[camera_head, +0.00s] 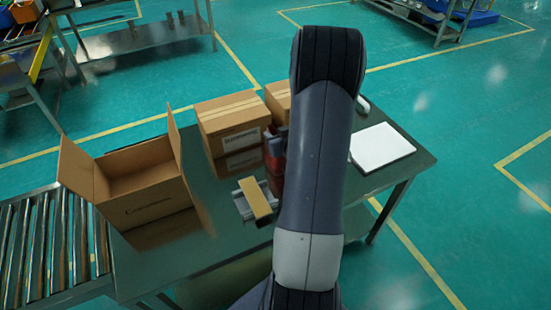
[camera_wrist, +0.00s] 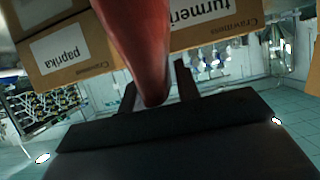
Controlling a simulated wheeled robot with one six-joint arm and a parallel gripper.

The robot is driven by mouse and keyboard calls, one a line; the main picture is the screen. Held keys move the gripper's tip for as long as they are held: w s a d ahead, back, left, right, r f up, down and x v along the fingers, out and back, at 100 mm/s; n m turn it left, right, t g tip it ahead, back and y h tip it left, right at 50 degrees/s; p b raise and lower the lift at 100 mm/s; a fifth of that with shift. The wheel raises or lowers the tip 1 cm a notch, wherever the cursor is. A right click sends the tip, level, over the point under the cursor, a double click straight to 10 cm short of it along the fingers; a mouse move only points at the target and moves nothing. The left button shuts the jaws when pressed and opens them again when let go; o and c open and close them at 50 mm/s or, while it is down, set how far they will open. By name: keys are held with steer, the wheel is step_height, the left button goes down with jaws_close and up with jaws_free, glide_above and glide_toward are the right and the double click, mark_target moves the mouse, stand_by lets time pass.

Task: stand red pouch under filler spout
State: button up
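A red pouch (camera_wrist: 143,45) fills the upper middle of the wrist view, narrowing to a rounded lower end between the two dark fingers of my gripper (camera_wrist: 155,82). The gripper looks shut on it. In the head view, a strip of the red pouch (camera_head: 274,160) shows just left of my arm, above the table, with a dark reddish reflection below it. My arm hides the rest of the pouch and most of the gripper. I cannot make out a filler spout in either view.
A grey fixture with a tan block (camera_head: 256,198) sits on the dark table (camera_head: 190,262) near the pouch. An open carton (camera_head: 150,203) is at left, a closed carton (camera_head: 232,121) behind. A white slab (camera_head: 381,147) lies right. A roller conveyor (camera_head: 45,245) adjoins the table.

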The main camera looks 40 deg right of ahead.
steer(key=shift+c, duration=0.3)
jaws_close()
stand_by(0.3)
